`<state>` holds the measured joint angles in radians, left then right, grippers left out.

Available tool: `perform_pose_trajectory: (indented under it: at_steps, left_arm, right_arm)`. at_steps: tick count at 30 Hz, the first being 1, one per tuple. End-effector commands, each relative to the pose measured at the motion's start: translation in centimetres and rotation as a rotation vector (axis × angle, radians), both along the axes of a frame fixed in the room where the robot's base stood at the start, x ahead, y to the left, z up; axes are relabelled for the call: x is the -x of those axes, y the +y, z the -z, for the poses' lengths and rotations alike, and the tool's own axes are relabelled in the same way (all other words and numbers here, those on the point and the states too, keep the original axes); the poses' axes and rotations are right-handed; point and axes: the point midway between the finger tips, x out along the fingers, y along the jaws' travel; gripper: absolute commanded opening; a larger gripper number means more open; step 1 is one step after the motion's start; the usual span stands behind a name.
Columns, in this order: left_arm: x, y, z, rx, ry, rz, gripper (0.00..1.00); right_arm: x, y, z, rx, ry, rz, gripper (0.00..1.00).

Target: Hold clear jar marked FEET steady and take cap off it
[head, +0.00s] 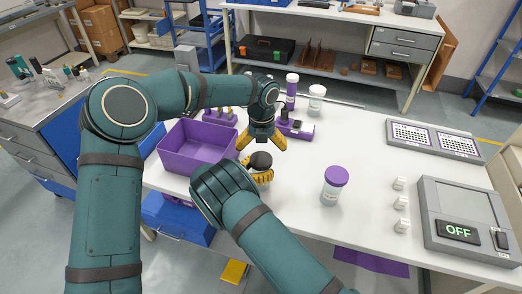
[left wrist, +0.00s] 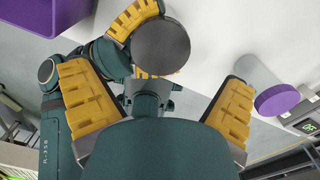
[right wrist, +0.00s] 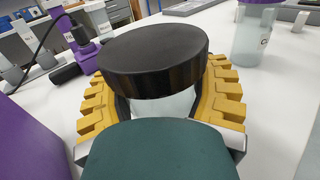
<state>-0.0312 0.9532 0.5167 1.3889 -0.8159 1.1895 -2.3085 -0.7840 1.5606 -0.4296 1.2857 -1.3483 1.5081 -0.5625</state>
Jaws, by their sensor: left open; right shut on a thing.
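A jar with a wide black cap (head: 261,160) stands near the table's front edge. In the right wrist view its pale clear body (right wrist: 172,106) shows under the black cap (right wrist: 153,62); no lettering on it is visible. My right gripper (head: 260,178) is shut around the body below the cap, with yellow fingers on both sides in the right wrist view (right wrist: 160,98). My left gripper (head: 262,143) is open and points down just above and behind the cap. In the left wrist view the cap (left wrist: 162,46) lies ahead, between the spread fingers (left wrist: 156,75) and touched by neither.
A purple-capped jar (head: 333,187) stands to the right, with small white blocks (head: 401,203) and a device reading OFF (head: 470,215) beyond. A purple bin (head: 185,160) is at left. White-bodied bottles (head: 315,102) stand behind. The table centre is clear.

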Motion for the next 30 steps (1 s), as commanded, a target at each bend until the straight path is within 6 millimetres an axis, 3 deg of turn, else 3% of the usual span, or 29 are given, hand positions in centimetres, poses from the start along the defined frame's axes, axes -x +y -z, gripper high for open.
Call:
perform_pose_trajectory:
  at_steps: [6,11,24,30]
  left_arm:
    - [-0.1,0.0,-2.2,0.002,-0.007,-0.050,1.00]
    - [-0.1,0.0,-2.4,0.005,-0.009,-0.068,1.00]
    - [-0.1,0.1,3.5,0.006,-0.007,-0.069,1.00]
    - [-0.2,0.1,5.0,0.007,-0.009,-0.070,1.00]
  right_arm:
    - [0.0,0.0,0.1,0.000,0.001,0.000,0.00]
    - [0.0,0.0,0.1,0.000,0.001,0.000,0.00]
    - [0.0,0.0,0.1,-0.001,0.001,0.000,0.00]
    - [0.0,0.0,0.1,-0.001,0.001,-0.001,0.00]
